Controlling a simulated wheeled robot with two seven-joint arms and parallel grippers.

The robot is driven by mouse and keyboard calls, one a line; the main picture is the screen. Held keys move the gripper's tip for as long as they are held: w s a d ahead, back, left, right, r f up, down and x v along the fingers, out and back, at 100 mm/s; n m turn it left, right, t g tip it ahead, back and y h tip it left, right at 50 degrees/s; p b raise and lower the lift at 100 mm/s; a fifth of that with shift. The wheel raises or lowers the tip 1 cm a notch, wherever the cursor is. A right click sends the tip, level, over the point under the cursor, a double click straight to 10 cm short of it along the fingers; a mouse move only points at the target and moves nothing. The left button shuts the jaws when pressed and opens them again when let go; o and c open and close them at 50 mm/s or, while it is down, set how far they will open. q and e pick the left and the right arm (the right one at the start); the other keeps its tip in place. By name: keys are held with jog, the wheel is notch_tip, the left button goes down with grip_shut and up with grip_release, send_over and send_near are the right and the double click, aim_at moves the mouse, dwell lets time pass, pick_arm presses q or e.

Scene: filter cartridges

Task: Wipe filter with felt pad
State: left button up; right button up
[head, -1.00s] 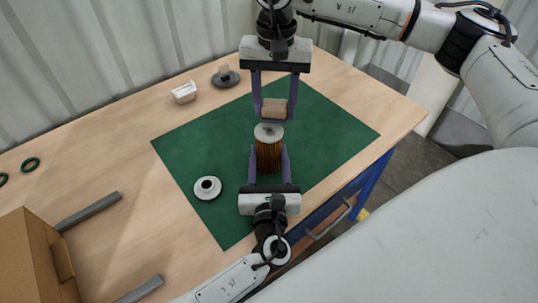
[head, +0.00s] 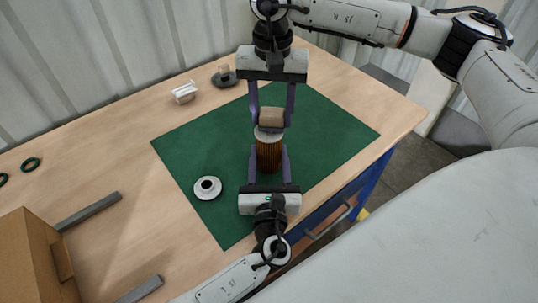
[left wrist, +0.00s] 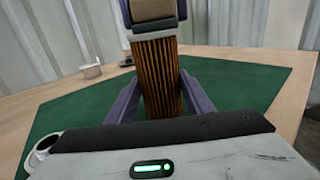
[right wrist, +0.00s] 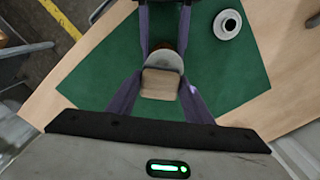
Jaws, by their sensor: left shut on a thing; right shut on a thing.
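The filter (head: 269,156) is an orange-brown pleated cylinder with a pale end cap, upright over the green mat (head: 205,138). My left gripper (head: 269,162) is shut around its sides; the filter also shows in the left wrist view (left wrist: 158,75). My right gripper (head: 272,122) is shut on the tan felt pad (head: 271,117), just above the filter's top cap. The pad also shows in the right wrist view (right wrist: 160,84), in front of the round cap (right wrist: 167,60). The pad appears at or against the cap; exact contact is hard to tell.
A white cup-like part (head: 207,188) lies on the mat's left side. A small white box (head: 185,93) and a dark round dish (head: 224,78) stand at the back. Green rings (head: 31,164), grey bars (head: 88,211) and a cardboard box (head: 35,255) are at left.

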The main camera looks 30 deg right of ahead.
aim_at(266, 138)
jog(key=shift+s+a, duration=0.35)
jog(key=shift+a, duration=0.3)
jog(key=shift+s+a, duration=0.4)
jog(key=shift+a, duration=0.25)
jog(key=shift+s+a, duration=0.35)
jog(key=shift+a, duration=0.3)
jog(key=shift+d, duration=0.1)
jog(key=shift+w+d+f, duration=0.1)
jog(key=shift+w+d, duration=0.35)
jog(key=shift+d, duration=0.4)
jog(key=shift+w+d+f, duration=0.1)
jog(key=shift+w+d, duration=0.4)
jog(key=shift+d, duration=0.4)
jog(key=shift+w+d+f, duration=0.1)
jog(key=shift+w+d, duration=0.35)
jog(key=shift+d, duration=0.4)
jog(key=shift+s+a, duration=0.45)
jog(key=shift+a, duration=0.3)
jog(key=shift+s+a, duration=0.4)
jog(key=shift+a, duration=0.4)
jog(key=shift+s+a, duration=0.45)
jog(key=shift+a, duration=0.3)
jog(key=shift+s+a+r, duration=0.15)
jog(key=shift+s+a, duration=0.1)
jog(key=shift+a, duration=0.2)
jog(key=shift+w+r, duration=0.1)
